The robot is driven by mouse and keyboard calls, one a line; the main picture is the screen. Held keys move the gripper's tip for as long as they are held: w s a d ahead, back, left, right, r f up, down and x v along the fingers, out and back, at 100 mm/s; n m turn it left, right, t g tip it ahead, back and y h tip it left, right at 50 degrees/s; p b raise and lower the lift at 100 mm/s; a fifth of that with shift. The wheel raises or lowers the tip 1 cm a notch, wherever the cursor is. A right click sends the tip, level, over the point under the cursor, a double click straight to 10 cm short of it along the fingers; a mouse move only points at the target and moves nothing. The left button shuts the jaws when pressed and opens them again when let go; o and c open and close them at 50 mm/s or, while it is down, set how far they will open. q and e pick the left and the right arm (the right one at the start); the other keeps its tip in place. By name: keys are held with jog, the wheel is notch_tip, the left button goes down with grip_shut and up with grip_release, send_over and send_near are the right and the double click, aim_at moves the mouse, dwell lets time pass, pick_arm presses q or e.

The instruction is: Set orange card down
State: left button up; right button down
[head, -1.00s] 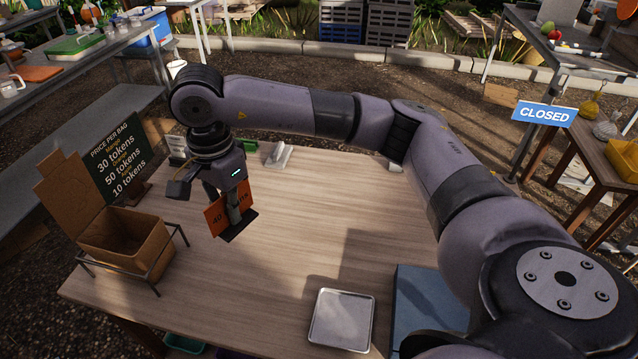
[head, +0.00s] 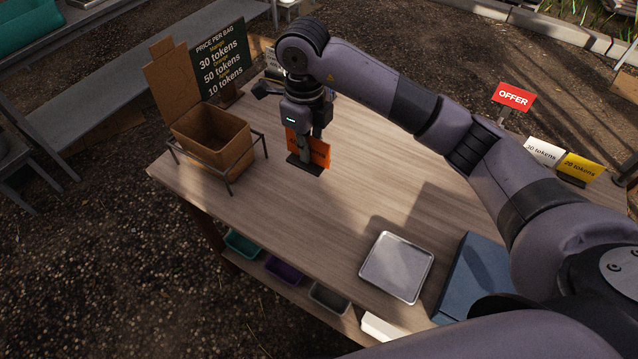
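The orange card (head: 319,153) stands upright on a small dark base over the far left part of the wooden table (head: 345,205). My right gripper (head: 304,146) points down at it from above and is shut on its grey stem, which hides part of the card's face. The dark base is at or very close to the tabletop; I cannot tell for sure whether it touches. My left gripper is not in view.
An open cardboard box (head: 222,148) in a metal frame and a black price board (head: 219,62) stand left of the card. A metal tray (head: 397,266) and a blue box (head: 474,280) are nearer. Red, white and yellow signs (head: 513,97) stand at right. The table's middle is clear.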

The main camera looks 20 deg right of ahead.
jog(key=p, duration=0.3)
send_near(310, 204)
notch_tip(310, 204, down, 6)
jog(key=shift+w+r, duration=0.1)
jog(key=shift+r, duration=0.15)
jog(key=shift+f, duration=0.35)
jog(key=shift+f+b, duration=0.15)
jog(key=shift+b, duration=0.25)
jog(key=c, duration=1.8)
grip_release()
